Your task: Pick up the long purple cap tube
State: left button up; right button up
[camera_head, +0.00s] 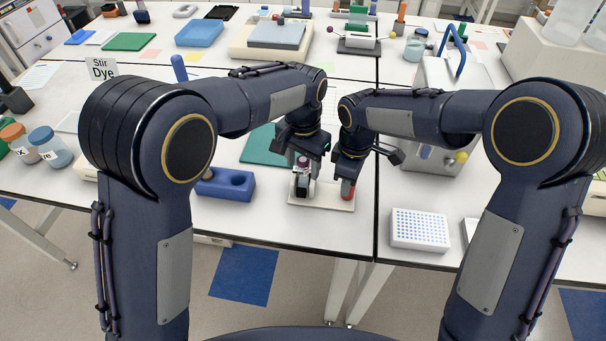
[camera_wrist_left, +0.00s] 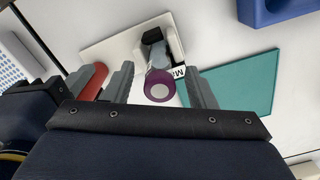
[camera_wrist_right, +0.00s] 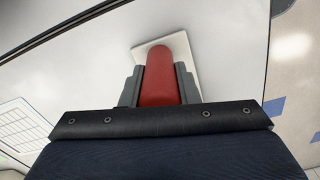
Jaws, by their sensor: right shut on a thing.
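The long purple cap tube (camera_wrist_left: 160,86) stands in a small holder on a white base (camera_head: 324,199). In the left wrist view its purple cap ring faces the camera between my left fingers. My left gripper (camera_head: 302,165) is open around the cap, with gaps on both sides. The purple cap also shows in the head view (camera_head: 302,162). My right gripper (camera_head: 347,182) is shut on a red upright piece (camera_wrist_right: 160,78) at the right end of the same white base. A white label with partly hidden letters (camera_wrist_left: 180,72) is beside the tube.
A blue block with round wells (camera_head: 228,184) sits left of the base, and a teal mat (camera_head: 262,146) lies behind. A white well plate (camera_head: 419,229) is to the right. The table's front edge is close.

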pick_arm(q)
jog(key=c, duration=1)
jog(key=shift+r, duration=0.1)
notch_tip(320, 180, up, 10)
jog(key=shift+f, duration=0.1)
pick_arm(e)
jog(key=o, duration=1.1)
jog(key=shift+r, duration=0.1)
